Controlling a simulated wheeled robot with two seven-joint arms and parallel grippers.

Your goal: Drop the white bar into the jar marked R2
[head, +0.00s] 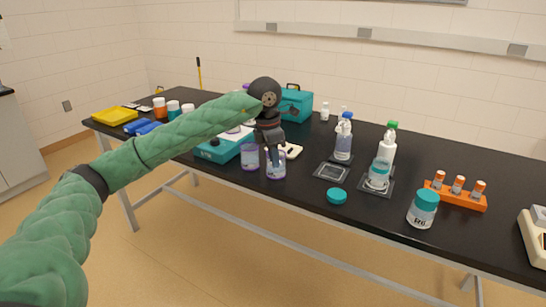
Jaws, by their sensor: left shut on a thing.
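My left gripper (275,153) points down at the mouth of a clear jar with a purple rim (276,171) near the table's front edge. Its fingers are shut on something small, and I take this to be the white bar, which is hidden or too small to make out. A second clear jar with a purple band (250,162) stands just left of it. A clear jar with a teal lid (421,211) stands at the front right. The marks on the jars are too small to read, so I cannot tell which is R2. My right gripper is not in view.
A teal lid (337,196) lies on the black table. A jar with a teal top (378,176), bottles (343,142) and an orange rack of vials (456,195) stand to the right. A teal device (218,150) is left of the gripper; a teal box (296,105) is behind.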

